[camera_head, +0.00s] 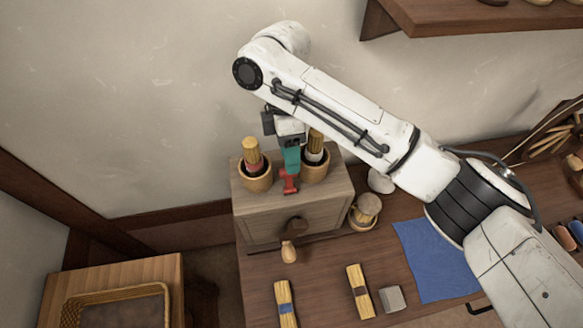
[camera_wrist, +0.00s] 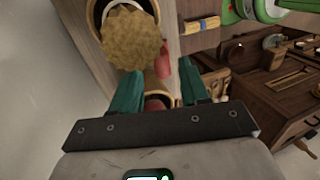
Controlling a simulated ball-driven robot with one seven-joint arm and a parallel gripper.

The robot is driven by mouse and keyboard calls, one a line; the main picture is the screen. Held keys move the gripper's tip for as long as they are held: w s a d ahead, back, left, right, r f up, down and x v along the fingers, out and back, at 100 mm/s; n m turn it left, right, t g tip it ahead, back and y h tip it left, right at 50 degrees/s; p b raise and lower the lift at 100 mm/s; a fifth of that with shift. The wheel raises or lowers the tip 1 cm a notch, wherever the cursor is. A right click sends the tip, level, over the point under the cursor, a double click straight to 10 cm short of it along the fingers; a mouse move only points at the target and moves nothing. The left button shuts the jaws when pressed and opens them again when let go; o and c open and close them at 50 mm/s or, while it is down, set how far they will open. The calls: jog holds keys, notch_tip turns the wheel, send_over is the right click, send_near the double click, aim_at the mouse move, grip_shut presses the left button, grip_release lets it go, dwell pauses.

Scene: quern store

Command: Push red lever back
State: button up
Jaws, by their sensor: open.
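The red lever (camera_head: 288,184) stands at the front of the top of a wooden box (camera_head: 300,215), between two round wooden cups. My gripper (camera_head: 291,168) points down with teal fingers right above and at the lever; whether they touch it I cannot tell. In the wrist view the two teal fingers of my gripper (camera_wrist: 160,85) are apart, and a red piece (camera_wrist: 163,55), seemingly the lever, shows beyond and between them. The lever's lower part and pivot are partly hidden.
Brushes stand in the left cup (camera_head: 257,182) and right cup (camera_head: 316,170), close beside my fingers. The bench holds bundled brushes (camera_head: 285,302), a grey block (camera_head: 392,299), a blue cloth (camera_head: 436,262) and a small pot (camera_head: 366,208). A shelf (camera_head: 470,18) hangs upper right.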

aim_at(289, 181)
jog(key=shift+p+x, duration=0.35)
jog(key=shift+x, duration=2.2)
jog(key=shift+s, duration=0.1)
jog(key=shift+c, duration=0.3)
grip_shut()
